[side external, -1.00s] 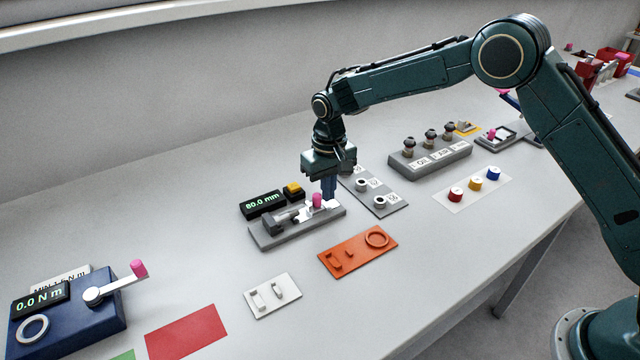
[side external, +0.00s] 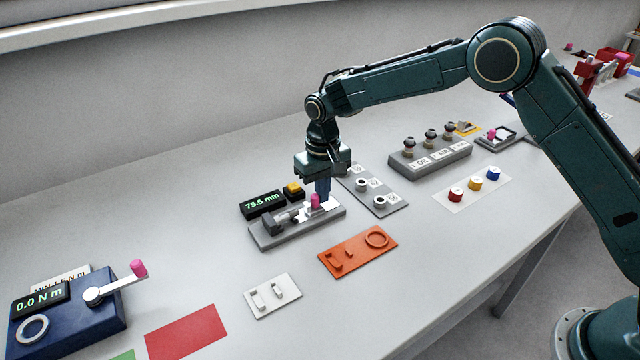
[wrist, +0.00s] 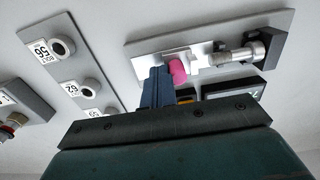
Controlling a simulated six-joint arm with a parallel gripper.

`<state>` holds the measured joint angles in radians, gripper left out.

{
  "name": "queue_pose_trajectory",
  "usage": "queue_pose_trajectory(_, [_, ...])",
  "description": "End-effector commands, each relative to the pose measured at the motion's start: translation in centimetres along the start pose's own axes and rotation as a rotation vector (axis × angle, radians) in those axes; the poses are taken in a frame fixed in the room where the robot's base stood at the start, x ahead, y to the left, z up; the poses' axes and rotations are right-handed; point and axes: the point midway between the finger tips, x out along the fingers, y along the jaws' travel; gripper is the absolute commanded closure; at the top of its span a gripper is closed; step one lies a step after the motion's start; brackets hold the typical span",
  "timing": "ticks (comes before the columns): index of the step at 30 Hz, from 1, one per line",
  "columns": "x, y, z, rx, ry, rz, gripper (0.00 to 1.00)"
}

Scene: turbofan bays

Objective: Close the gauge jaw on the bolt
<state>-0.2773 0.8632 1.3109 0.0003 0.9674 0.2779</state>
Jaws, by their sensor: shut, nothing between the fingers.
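The gauge (side external: 270,235) is a grey base with a sliding jaw (side external: 329,205), a pink knob (side external: 315,201) on the jaw and a bolt (side external: 288,215) lying toward its left end. Its display (side external: 262,204) reads 75.5 mm. In the wrist view the bolt (wrist: 228,55) lies to the right of the pink knob (wrist: 178,72), with a visible space between jaw and bolt head. My gripper (side external: 323,198) is shut and empty, pointing down beside the knob on its right side. In the wrist view my gripper's fingers (wrist: 157,82) are close against the knob; whether they touch is unclear.
A yellow button (side external: 293,189) sits behind the gauge. A grey plate with sockets (side external: 376,194) stands close on the right. An orange tray (side external: 345,262) and a white plate (side external: 270,295) lie in front. A blue torque tester (side external: 65,325) is at the far left.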

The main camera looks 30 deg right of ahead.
Motion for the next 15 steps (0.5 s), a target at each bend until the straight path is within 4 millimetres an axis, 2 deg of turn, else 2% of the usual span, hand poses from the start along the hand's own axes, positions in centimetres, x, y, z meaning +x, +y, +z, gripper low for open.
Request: queue_pose_trajectory(15, [0.03, -1.03, 0.04, -0.002, -0.001, 0.0, 1.0])
